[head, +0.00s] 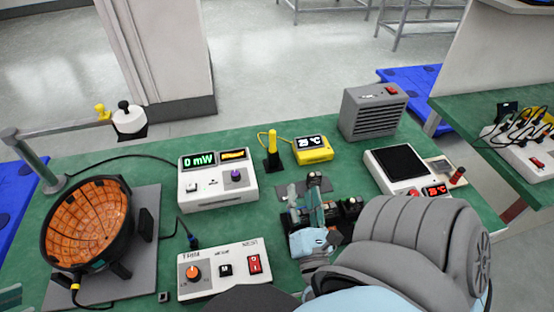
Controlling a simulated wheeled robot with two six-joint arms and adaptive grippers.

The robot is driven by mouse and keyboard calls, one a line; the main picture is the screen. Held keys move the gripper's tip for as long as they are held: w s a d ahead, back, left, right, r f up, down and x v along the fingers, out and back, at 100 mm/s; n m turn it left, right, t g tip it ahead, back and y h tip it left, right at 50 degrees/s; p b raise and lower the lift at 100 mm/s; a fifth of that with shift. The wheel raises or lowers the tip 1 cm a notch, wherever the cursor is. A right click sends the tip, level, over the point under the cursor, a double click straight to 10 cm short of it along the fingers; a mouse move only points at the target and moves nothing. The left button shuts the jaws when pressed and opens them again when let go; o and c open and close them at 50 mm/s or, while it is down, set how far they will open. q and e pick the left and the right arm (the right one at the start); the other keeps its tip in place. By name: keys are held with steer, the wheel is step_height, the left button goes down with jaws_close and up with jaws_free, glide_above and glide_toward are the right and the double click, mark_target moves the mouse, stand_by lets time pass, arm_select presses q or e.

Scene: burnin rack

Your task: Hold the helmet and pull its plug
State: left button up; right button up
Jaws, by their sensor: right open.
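The helmet (92,222) is a dark bowl with an orange panelled inside. It rests tilted at the left of the green table, with its opening facing up. A yellow-ended plug (75,284) is at its lower front rim, with a cable running from it. My right gripper (312,198) is open over the middle of the table, well to the right of the helmet and apart from it.
A meter reading 0 mW (218,180) stands right of the helmet, and a control box with a red switch (224,268) is in front. A yellow thermometer (313,149), a grey vented box (374,112) and a white device (399,168) stand beyond my right gripper.

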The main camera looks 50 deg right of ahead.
steer(key=w+a+r+n+t+y, duration=0.3)
steer(key=w+a+n+t+y, duration=0.35)
steer(key=w, duration=0.65)
steer(key=n+g+y, duration=0.9)
steer(key=n+y, duration=0.1)
steer(key=y, duration=0.3)
glide_toward(120, 182)
steer(key=x, duration=1)
steer(key=shift+s+f, duration=0.1)
steer(key=shift+f, duration=0.35)
steer(key=c, duration=0.9)
jaws_close()
steer(key=shift+f, duration=0.15)
